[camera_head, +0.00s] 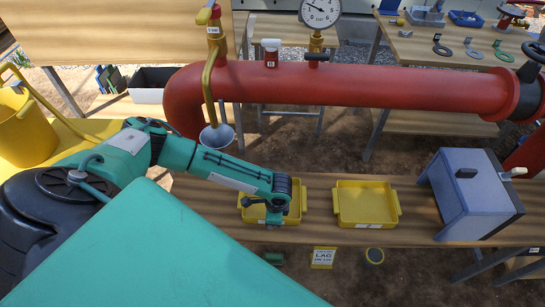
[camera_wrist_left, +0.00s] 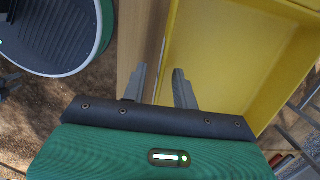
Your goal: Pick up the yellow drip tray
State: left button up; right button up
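Two yellow trays lie side by side on the wooden bench in the head view, a left one (camera_head: 295,206) and a right one (camera_head: 366,205); I cannot tell which is the drip tray. My left arm reaches over the left tray, its wrist covering part of it. In the left wrist view my left gripper (camera_wrist_left: 160,69) is open, its two grey fingers apart at the edge of a yellow tray (camera_wrist_left: 225,50). One finger is over the wood and the other over the tray side. Contact cannot be told. My right gripper is not in view.
A thick red pipe (camera_head: 370,87) with a gauge (camera_head: 320,10) runs behind the bench. A hanging funnel (camera_head: 217,136) is close to my left arm. A grey box (camera_head: 470,190) stands right of the trays. A yellow bucket (camera_head: 24,128) is at the left.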

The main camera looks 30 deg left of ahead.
pick_arm(q)
grip_shut()
dwell(0.3)
